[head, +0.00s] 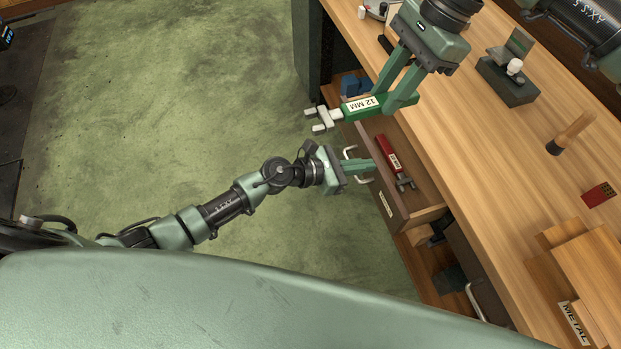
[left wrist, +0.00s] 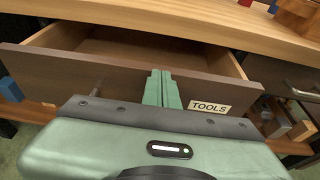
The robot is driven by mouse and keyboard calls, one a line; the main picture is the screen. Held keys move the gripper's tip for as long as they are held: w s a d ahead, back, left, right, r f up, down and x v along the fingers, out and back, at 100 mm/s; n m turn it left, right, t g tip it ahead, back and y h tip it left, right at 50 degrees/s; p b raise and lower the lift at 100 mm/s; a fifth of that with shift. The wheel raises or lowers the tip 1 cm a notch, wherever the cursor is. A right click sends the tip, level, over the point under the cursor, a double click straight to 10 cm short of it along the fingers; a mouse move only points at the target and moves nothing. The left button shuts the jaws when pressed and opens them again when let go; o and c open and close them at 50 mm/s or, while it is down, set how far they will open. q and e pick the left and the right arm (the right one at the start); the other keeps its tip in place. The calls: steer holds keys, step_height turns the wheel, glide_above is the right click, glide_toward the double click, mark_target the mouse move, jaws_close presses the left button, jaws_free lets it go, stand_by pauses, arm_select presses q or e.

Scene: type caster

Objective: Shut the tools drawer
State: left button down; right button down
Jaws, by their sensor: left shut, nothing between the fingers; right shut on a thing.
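The tools drawer (head: 408,205) stands open, pulled out from the workbench. Its brown front with the TOOLS label (left wrist: 210,106) faces my left gripper in the left wrist view. My left gripper (head: 372,165) is shut and empty, its fingertips at the drawer front beside the pale handle (head: 350,153); I cannot tell whether they touch it. A red-handled wrench (head: 388,150) lies inside the drawer. My right gripper (head: 392,100) is shut on a green-handled wrench (head: 348,109) marked 12 MM, held above the drawer's far end.
The wooden benchtop (head: 480,130) carries a dark block with a white knob (head: 508,80), an upright wooden handle (head: 572,132) and a red block with holes (head: 599,194). Blue items (head: 354,86) sit on a shelf beyond the drawer. The green floor to the left is clear.

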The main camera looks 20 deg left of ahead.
arm_select(q)
steer(key=w+d, duration=0.5)
steer(key=d, duration=0.2)
steer(key=shift+d+b, duration=0.35)
arm_select(e)
steer(key=shift+f, duration=0.35)
arm_select(q)
steer(key=shift+w+a+f, duration=0.1)
steer(key=shift+a+f, duration=0.05)
arm_select(e)
steer(key=shift+f, duration=0.1)
